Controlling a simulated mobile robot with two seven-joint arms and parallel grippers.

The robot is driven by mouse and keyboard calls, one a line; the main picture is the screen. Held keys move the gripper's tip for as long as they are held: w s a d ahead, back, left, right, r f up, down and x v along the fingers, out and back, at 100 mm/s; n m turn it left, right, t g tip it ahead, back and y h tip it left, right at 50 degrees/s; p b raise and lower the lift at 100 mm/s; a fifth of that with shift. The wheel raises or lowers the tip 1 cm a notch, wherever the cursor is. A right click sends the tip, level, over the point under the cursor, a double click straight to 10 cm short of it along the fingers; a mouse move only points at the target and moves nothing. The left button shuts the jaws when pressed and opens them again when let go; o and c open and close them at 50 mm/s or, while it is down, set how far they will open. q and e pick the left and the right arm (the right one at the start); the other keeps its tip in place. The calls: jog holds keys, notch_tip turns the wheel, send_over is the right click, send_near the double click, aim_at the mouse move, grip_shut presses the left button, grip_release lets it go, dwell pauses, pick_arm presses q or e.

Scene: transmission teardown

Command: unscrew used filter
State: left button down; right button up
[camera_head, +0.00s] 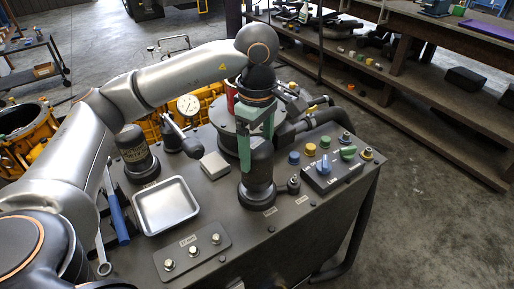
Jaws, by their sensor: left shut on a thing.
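The used filter, a plain dark cylinder (259,172), stands upright on a round dark mount (258,195) on the machine's top. My left gripper (257,138) comes down on it from above, and its green fingers are shut on the filter's upper part. The gripper hides part of the filter's top. Whether the filter's threads are still engaged cannot be told. A second canister (136,152), dark with gold lettering, stands further left on the same top. My right gripper is not in view.
A metal tray (166,205), a blue-handled tool (117,216), a wrench (102,254) and a small pale block (214,165) lie left of the filter. A switch panel (334,174) with coloured knobs is at right. A red part (231,96) stands behind the gripper.

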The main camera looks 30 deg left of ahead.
pick_arm(q)
jog(key=shift+r, duration=0.45)
jog(key=shift+r+p, duration=0.7)
jog(key=shift+r, duration=0.05)
dwell(0.4)
jog(key=shift+r+p, duration=2.15)
jog(key=shift+r, duration=0.95)
jog(key=shift+f, duration=0.15)
